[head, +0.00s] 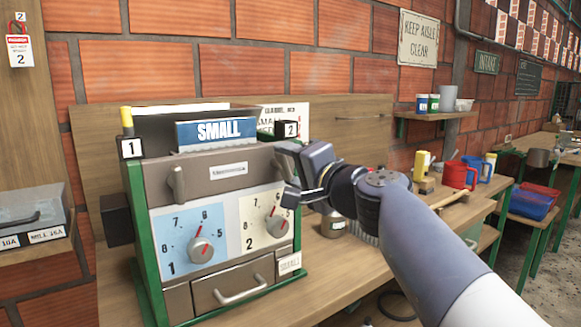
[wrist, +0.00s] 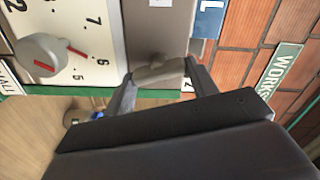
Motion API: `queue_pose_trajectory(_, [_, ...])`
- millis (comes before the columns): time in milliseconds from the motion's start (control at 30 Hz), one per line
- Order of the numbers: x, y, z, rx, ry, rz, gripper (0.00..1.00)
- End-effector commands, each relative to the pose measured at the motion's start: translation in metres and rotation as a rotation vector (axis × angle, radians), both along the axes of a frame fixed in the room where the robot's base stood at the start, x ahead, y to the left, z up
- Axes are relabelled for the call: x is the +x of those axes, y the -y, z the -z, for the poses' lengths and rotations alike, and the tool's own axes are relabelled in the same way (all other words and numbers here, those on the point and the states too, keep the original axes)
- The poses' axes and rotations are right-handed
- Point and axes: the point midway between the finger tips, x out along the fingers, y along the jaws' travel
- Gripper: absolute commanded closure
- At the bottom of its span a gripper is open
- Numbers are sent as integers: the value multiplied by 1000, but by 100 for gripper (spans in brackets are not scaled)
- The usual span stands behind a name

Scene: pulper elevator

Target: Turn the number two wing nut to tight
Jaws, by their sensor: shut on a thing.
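The number two wing nut (wrist: 158,73) is a grey bar-shaped nut on the machine's grey front plate, seen in the wrist view. My gripper (wrist: 159,75) is shut on it, with one finger at each end of the nut. In the head view my gripper (head: 281,172) is at the plate's right end, below the black "2" tag (head: 291,129), and hides this nut. The number one wing nut (head: 176,184) stands roughly upright at the plate's left end, clear of my gripper.
Below the plate are dial 1 (head: 201,250) on a blue panel and dial 2 (head: 277,227) on a cream panel. A "SMALL" sign (head: 217,131) stands on top. A metal can (head: 333,225) stands on the bench (head: 345,268) to the right.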

Motion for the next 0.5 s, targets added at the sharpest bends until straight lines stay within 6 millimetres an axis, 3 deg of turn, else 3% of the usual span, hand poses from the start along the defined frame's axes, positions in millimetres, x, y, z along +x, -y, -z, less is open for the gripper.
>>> queue_pose_trajectory(500, [0,0,2,250,-169,0,68])
